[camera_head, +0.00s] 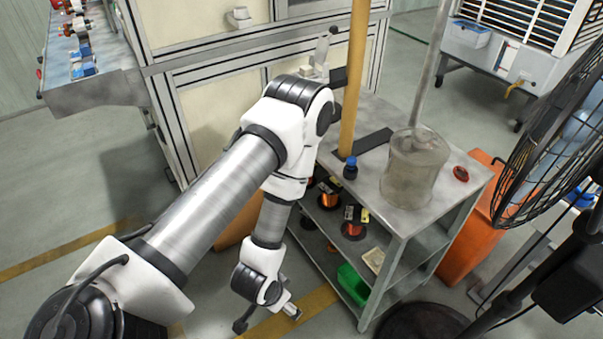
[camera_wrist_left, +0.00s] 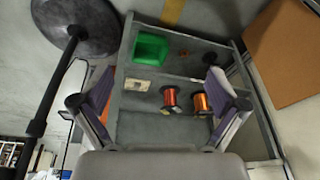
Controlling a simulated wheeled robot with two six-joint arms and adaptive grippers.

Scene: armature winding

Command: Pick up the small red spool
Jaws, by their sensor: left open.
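Two wire spools sit on the middle shelf of the grey cart (camera_head: 403,265). The redder spool (camera_head: 353,230) is the nearer one in the head view; it also shows in the left wrist view (camera_wrist_left: 170,97). A more orange copper spool (camera_head: 328,200) stands beside it and shows to its right in the left wrist view (camera_wrist_left: 201,103). A small dark red round item (camera_head: 460,174) lies on the cart top. My left gripper (camera_head: 268,318) is open and empty, outside the cart. In the left wrist view, both spools appear between its spread fingers (camera_wrist_left: 160,88).
A green bin (camera_head: 353,284) and a pale box (camera_head: 374,260) sit on the cart. A glass vessel (camera_head: 415,170), blue-capped bottle (camera_head: 350,168) and yellow post (camera_head: 354,80) stand on its top. A black fan (camera_head: 560,140) and orange bin (camera_head: 471,235) flank it.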

